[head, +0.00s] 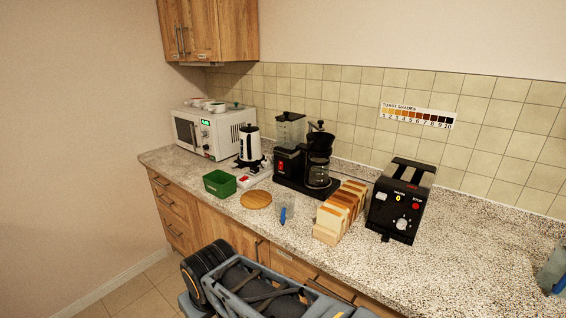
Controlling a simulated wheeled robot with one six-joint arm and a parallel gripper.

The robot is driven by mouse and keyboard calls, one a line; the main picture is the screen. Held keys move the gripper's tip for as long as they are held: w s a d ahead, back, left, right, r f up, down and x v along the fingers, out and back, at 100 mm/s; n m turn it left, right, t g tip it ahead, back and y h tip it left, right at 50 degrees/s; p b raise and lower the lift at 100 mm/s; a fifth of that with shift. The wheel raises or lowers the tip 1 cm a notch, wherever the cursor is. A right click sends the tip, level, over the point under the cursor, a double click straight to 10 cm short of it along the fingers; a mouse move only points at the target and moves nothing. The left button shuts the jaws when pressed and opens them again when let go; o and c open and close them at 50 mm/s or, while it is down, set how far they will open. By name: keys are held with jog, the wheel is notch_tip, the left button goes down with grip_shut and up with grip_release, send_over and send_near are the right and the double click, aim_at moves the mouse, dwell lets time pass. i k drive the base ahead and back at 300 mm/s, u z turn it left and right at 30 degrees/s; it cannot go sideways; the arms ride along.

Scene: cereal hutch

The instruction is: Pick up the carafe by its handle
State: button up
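The glass carafe (318,177) sits in the black coffee maker (296,186), on its right side under the black filter holder (320,141). The carafe looks upright. Its handle is too small and dark to make out clearly. My folded arm shows at the bottom of the head view, in front of the counter and well apart from the carafe. I cannot make out my gripper in this view.
A sliced loaf (341,212) and black toaster (400,199) stand right of the coffee maker. A clear cup (288,206), round wooden board (256,199) and green bin (219,183) are in front and left. A kettle (249,144) and microwave (208,134) stand further left. Right counter is mostly clear.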

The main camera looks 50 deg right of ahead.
aim_at(317, 171)
jog(key=i, duration=2.2)
jog(key=z, duration=1.6)
